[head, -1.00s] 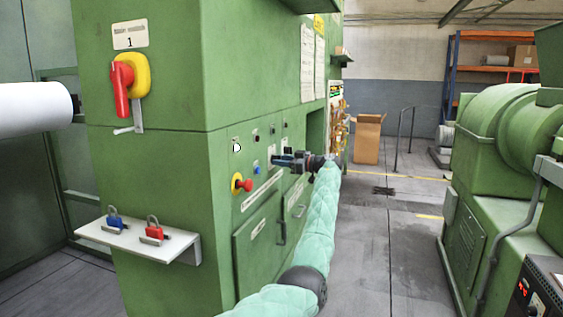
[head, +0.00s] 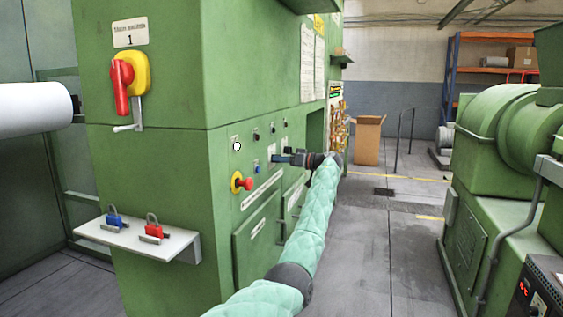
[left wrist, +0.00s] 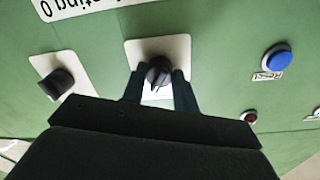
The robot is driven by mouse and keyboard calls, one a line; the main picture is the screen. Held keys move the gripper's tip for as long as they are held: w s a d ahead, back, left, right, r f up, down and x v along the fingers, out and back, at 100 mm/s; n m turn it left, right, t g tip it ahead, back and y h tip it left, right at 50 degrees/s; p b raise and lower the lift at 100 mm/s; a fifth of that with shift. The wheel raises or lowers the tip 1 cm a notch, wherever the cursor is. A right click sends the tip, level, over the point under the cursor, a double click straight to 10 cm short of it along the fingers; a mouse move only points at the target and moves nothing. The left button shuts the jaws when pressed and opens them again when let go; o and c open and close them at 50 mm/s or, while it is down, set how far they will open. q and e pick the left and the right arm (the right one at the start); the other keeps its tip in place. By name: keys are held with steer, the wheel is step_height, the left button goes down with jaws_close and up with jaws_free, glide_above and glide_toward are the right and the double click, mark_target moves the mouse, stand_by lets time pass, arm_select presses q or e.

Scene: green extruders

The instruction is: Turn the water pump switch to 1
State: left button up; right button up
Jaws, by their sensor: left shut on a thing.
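In the left wrist view, a black rotary switch knob (left wrist: 158,72) sits on a white plate on the green panel. My left gripper (left wrist: 160,82) has one finger on each side of this knob and is shut on it. The label on the knob's plate is too hidden to read, so I cannot tell its name or setting. In the head view my left gripper (head: 284,158) is at the panel face of the green cabinet (head: 170,215), and it hides the knob there. My right gripper is not in view.
A second black knob (left wrist: 61,83) and a blue button (left wrist: 279,60) flank the held one. A red emergency button (head: 243,183) on yellow is lower on the panel. A shelf (head: 180,243) with padlocks juts from the cabinet.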

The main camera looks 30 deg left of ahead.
arm_select(q)
steer(key=m, duration=0.2)
steer(key=m+p, duration=0.1)
steer(key=m, duration=0.2)
steer(key=shift+r+m+p, duration=0.25)
steer(key=shift+m+p, duration=0.05)
steer(key=shift+m, duration=0.1)
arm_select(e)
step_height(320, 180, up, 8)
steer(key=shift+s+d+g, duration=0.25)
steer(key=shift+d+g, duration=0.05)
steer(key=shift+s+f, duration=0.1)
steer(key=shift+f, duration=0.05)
arm_select(q)
steer(key=o, duration=1)
steer(key=shift+w+f, duration=0.1)
steer(key=shift+f, duration=0.05)
steer(key=shift+c, duration=0.2)
steer(key=shift+d, duration=0.1)
steer(key=w+d+b, duration=0.1)
steer(key=d, duration=0.6)
steer(key=shift+w+d+b, duration=0.2)
steer(key=shift+w+b, duration=0.1)
steer(key=shift+w, duration=0.05)
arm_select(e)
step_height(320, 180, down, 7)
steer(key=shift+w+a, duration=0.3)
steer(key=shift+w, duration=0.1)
